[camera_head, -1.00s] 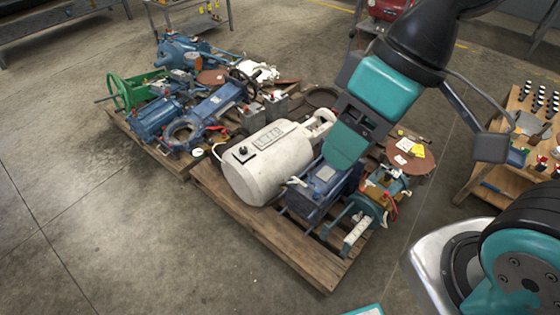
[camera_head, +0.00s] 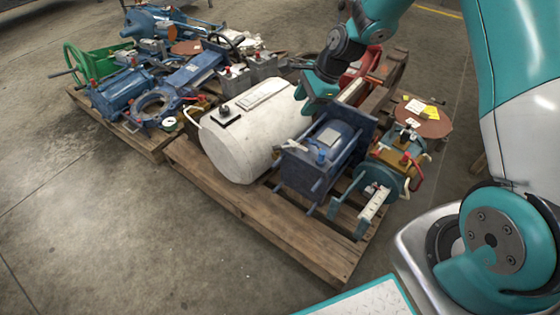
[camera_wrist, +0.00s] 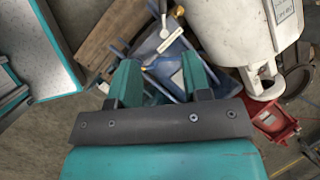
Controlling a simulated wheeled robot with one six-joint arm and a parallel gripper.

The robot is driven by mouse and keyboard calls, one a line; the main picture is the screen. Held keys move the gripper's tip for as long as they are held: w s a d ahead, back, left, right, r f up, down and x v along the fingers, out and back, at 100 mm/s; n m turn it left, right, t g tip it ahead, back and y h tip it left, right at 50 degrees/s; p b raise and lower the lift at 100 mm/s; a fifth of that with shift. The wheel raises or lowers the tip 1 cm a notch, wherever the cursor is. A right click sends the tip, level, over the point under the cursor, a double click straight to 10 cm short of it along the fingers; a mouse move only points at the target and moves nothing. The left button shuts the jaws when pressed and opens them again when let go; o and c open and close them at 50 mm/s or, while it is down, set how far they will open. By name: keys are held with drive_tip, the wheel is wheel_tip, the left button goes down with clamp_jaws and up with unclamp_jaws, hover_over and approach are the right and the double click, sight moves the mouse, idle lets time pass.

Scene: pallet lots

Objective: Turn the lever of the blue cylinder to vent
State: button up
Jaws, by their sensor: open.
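The blue cylinder (camera_head: 330,140) with square end plates and tie rods lies on the front pallet, right of the white tank. A small light lever (camera_head: 292,147) and a blue fitting show at its near end. In the wrist view the blue cylinder (camera_wrist: 183,62) lies beyond and between my fingers, with a grey lever (camera_wrist: 168,38) and brass fittings near it. Which position the lever is in, I cannot tell. My gripper (camera_head: 318,100) is above the far side of the blue cylinder; it also shows in the wrist view (camera_wrist: 161,78), open and empty, apart from the lever.
The white tank (camera_head: 250,135) stands close left of the cylinder. A teal valve block with red and white handles (camera_head: 395,170) is close on its right. A red jack (camera_wrist: 268,118) is nearby. A second pallet with blue and green parts (camera_head: 125,95) stands left. The floor in front is clear.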

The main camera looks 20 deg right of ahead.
sight(280, 147)
drive_tip(key=shift+m, duration=0.6)
drive_tip(key=b+x, duration=0.1)
drive_tip(key=x, duration=0.5)
drive_tip(key=d+b+x, duration=0.1)
drive_tip(key=b+x, duration=0.1)
drive_tip(key=x, duration=0.5)
drive_tip(key=d+b+x, duration=0.1)
drive_tip(key=b+x, duration=0.1)
drive_tip(key=x, duration=0.4)
drive_tip(key=shift+x, duration=0.8)
drive_tip(key=shift+w+d, duration=0.1)
drive_tip(key=shift+d, duration=0.05)
clamp_jaws()
